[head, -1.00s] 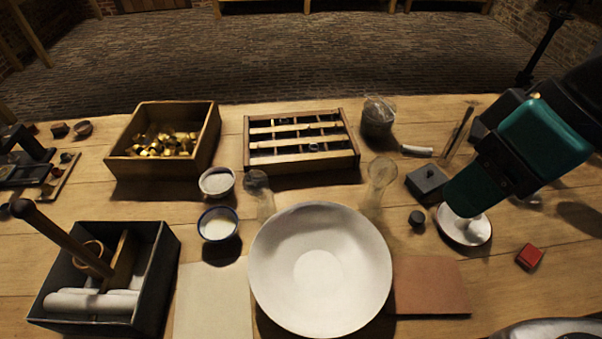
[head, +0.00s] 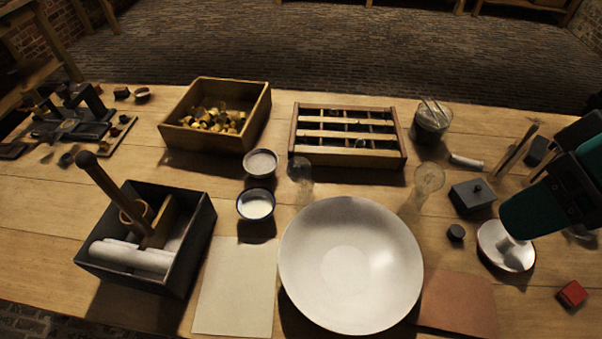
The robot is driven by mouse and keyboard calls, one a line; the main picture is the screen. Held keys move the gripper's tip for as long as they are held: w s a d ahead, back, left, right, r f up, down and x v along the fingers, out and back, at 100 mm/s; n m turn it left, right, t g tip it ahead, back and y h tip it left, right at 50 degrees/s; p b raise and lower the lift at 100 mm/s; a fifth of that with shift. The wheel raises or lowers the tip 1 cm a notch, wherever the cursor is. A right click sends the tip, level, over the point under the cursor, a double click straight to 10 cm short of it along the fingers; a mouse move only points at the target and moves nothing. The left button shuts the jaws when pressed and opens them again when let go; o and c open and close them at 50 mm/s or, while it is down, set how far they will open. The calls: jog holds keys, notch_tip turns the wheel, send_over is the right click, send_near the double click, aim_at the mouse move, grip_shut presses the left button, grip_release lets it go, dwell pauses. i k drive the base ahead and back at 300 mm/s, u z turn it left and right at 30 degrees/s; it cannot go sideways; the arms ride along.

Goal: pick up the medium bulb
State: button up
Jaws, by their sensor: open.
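Two clear glass bulb-like pieces stand on the table: one (head: 300,170) left of the big white bowl's rim, the other (head: 429,178) right of it. The right one looks a little larger; I cannot tell which is the medium bulb. My gripper (head: 511,236) is at the right, at the end of the dark and teal arm, over a small white saucer with a dark rim (head: 522,262). It is open. A pale shape shows at its tip, partly hidden by the arm; I cannot tell what it is. Both glass pieces are well left of my gripper.
A big white bowl (head: 350,292) fills the front middle. Behind are a slatted wooden rack (head: 345,150) and a wooden box (head: 187,137) of brass pieces. A dark box (head: 185,265) stands left. A glass jar (head: 432,122), a grey lidded block (head: 472,194) and a red block (head: 572,293) are right.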

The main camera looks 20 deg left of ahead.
aim_at(298, 169)
jog(key=u, duration=0.55)
jog(key=k, duration=1.3)
jog(key=u, duration=0.95)
jog(key=i, duration=1.45)
jog(key=z, duration=0.6)
